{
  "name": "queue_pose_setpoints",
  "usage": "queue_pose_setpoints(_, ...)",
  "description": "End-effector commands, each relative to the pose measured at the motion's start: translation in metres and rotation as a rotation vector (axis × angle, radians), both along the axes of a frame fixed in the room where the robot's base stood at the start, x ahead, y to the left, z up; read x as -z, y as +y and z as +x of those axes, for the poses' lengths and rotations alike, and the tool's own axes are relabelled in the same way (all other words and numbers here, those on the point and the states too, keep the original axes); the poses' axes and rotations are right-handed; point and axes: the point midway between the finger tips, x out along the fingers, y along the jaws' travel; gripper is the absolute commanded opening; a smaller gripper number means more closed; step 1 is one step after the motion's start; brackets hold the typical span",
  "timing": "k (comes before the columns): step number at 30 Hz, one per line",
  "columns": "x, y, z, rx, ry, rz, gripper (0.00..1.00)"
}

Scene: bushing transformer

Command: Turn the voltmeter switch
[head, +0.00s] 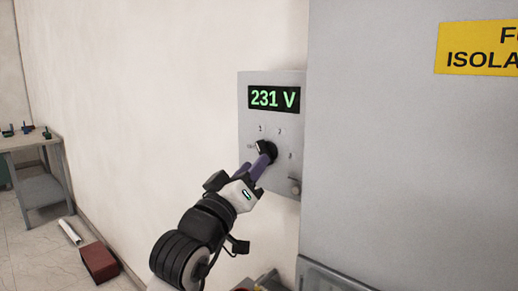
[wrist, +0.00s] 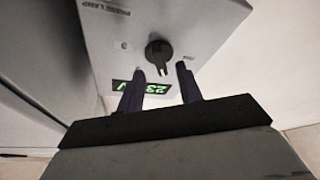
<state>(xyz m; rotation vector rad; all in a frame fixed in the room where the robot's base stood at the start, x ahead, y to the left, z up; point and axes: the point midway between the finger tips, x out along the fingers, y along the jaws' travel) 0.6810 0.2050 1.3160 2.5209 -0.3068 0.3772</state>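The voltmeter box (head: 250,110) is a light grey panel on the wall, with a green display (head: 274,98) reading 231 V. Its black rotary switch (head: 269,147) sits below the display, with small position marks around it. In the wrist view the switch (wrist: 159,50) shows its round knob and pointer. My gripper (head: 259,162) reaches up to the switch from the lower left. In the wrist view my gripper (wrist: 160,72) has its two dark fingers apart, with the knob's pointer near the gap between the tips. Whether the fingers touch the knob, I cannot tell.
A large grey cabinet (head: 400,150) with a yellow sign (head: 480,48) stands right of the box. A small round fitting (head: 294,186) is at the box's lower right. A workbench (head: 30,140) and a reddish box (head: 99,262) are at the left. The floor between is partly free.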

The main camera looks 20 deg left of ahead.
Motion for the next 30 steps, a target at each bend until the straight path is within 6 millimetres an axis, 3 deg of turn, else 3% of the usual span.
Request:
queue_pose_setpoints(7, -0.011, -0.004, 0.027, 0.000, 0.000, 0.000, 0.35)
queue_pose_setpoints(17, -0.011, -0.005, 0.031, -0.001, -0.002, 0.000, 0.35)
queue_pose_setpoints(26, -0.011, -0.005, 0.031, -0.001, -0.001, 0.001, 0.00)
queue_pose_setpoints(30, -0.011, -0.004, 0.031, 0.000, -0.002, 0.002, 0.00)
